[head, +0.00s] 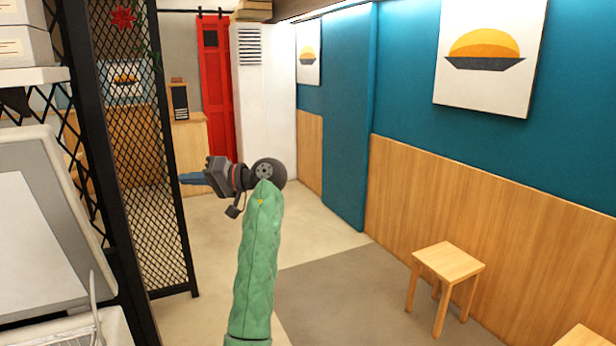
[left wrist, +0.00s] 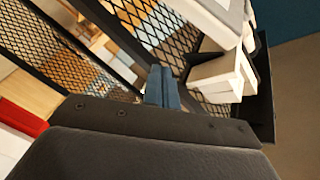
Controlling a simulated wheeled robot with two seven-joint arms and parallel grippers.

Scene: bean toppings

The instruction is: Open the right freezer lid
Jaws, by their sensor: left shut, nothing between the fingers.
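A pale panel with a grey rounded frame (head: 45,225) stands tilted up at the left edge of the head view; it looks like a raised freezer lid. Below it, a white freezer rim and wire basket (head: 85,328) show in part. I cannot tell which lid this is, and the rest of the freezer is out of frame. My left gripper (head: 184,178) is in mid-air, right of the panel and apart from it, pointing left. Its blue fingers are shut and empty; they also show in the left wrist view (left wrist: 162,88). My right gripper is not in view.
A black mesh partition (head: 150,170) stands behind the panel, close to my left gripper. A white shelf (head: 35,78) with boxes is above the panel. A wooden stool (head: 448,262) stands at the right by the wall. The middle floor is clear.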

